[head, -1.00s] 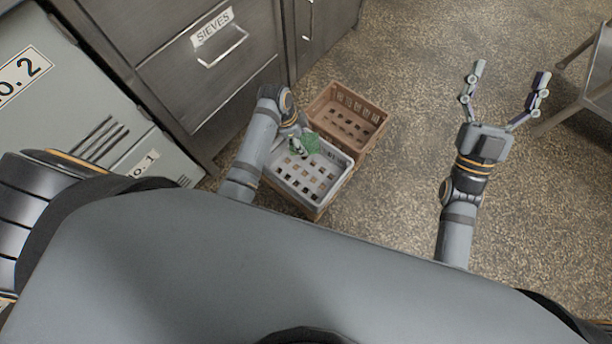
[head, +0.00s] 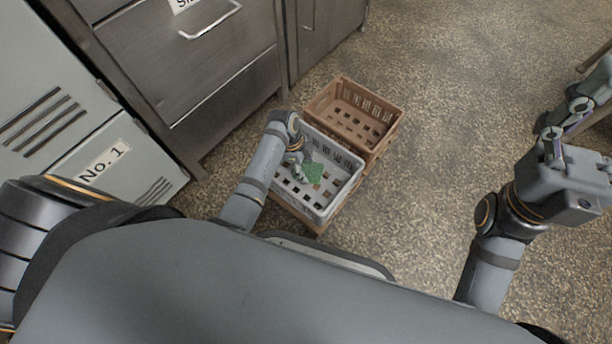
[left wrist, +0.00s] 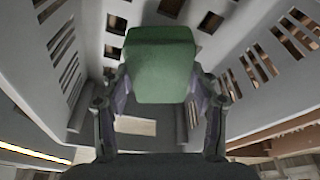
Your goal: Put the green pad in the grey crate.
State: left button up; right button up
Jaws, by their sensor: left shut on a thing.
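The green pad (head: 313,173) is in my left gripper (head: 299,160), inside the grey crate (head: 341,164) as seen from above. In the left wrist view the green pad (left wrist: 165,65) sits between the two fingers of my left gripper (left wrist: 160,88), which are shut on it. The slotted walls of the grey crate (left wrist: 258,60) rise on both sides of it. My right gripper (head: 578,125) is at the right edge, empty, fingers apart and partly cut off.
A brown crate (head: 375,108) stands just behind the grey crate. Steel drawers (head: 200,60) and a grey cabinet marked No. 1 (head: 110,165) are to the left. Speckled floor (head: 450,110) is clear to the right of the crates.

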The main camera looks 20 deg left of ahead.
aim_at(304, 168)
pick_arm(q)
notch_tip(304, 168, down, 4)
jog(key=b, duration=0.3)
jog(key=shift+r, duration=0.1)
jog(key=shift+r+p, duration=0.1)
jog(key=shift+p, duration=0.2)
jog(key=o, duration=1.1)
